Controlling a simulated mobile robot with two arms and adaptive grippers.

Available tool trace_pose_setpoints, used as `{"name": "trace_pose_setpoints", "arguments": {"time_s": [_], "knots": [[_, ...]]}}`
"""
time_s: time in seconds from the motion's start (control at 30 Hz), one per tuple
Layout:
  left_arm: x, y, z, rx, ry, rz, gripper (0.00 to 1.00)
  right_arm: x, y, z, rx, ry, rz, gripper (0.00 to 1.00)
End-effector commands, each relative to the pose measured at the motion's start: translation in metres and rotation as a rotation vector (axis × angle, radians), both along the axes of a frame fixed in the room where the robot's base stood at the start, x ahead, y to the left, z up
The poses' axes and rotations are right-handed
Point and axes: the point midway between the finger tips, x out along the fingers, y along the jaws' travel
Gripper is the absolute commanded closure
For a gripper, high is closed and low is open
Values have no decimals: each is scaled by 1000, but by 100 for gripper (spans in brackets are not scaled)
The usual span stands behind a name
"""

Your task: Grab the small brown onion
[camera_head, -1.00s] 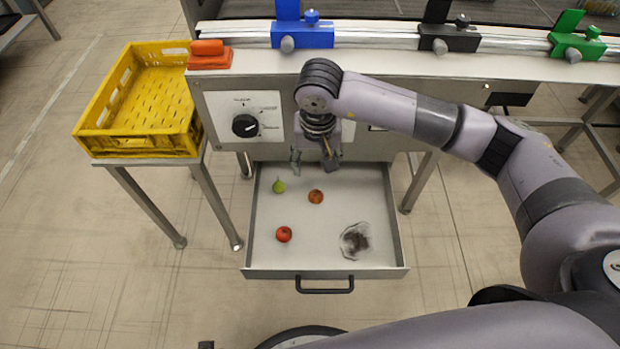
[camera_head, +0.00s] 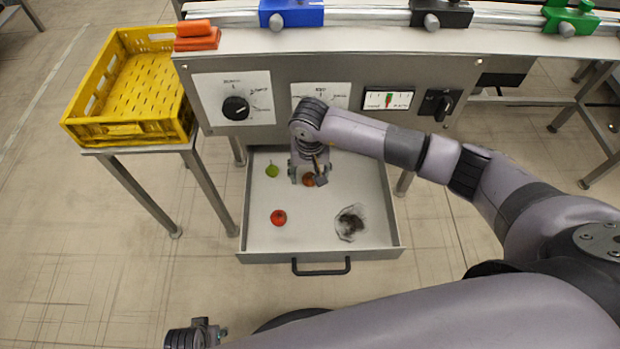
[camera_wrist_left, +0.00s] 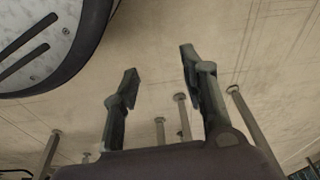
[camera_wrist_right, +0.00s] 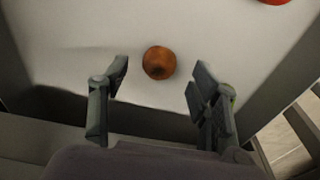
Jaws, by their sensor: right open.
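The small brown onion (camera_head: 308,179) lies in the open drawer, partly hidden by my right gripper in the head view. In the right wrist view the onion (camera_wrist_right: 159,62) sits on the pale drawer floor, just beyond and between the fingertips. My right gripper (camera_head: 308,178) is open and points down into the drawer; its two fingers (camera_wrist_right: 160,80) are spread with nothing between them but the onion ahead. My left gripper (camera_wrist_left: 158,80) has its fingers apart and empty over the floor; only a bit of it (camera_head: 207,332) shows at the bottom of the head view.
The drawer (camera_head: 262,257) also holds a green pear (camera_head: 272,170), a red apple (camera_head: 278,217) and a crumpled clear bag with dark contents (camera_head: 350,222). The control panel (camera_head: 283,68) stands close behind my right gripper. A yellow crate (camera_head: 78,128) stands at left.

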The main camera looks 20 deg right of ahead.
Motion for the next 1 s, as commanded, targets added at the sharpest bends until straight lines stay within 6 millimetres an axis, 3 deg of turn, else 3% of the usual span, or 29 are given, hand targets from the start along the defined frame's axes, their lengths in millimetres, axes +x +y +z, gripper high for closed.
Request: {"name": "trace_pose_setpoints", "arguments": {"time_s": [0.03,0.2,0.47,1.0], "knots": [[2,0,2,0,-2,0,60,1,-1,-11,0,3,-2,44],[9,-1,14,-2,-15,1,60,4,-1,-28,0,1,-1,44],[9,-1,15,-2,-14,2,60,4,-2,-30,1,-1,0,44],[7,-1,14,-1,-11,2,60,4,-2,-29,1,-1,0,80]]}}
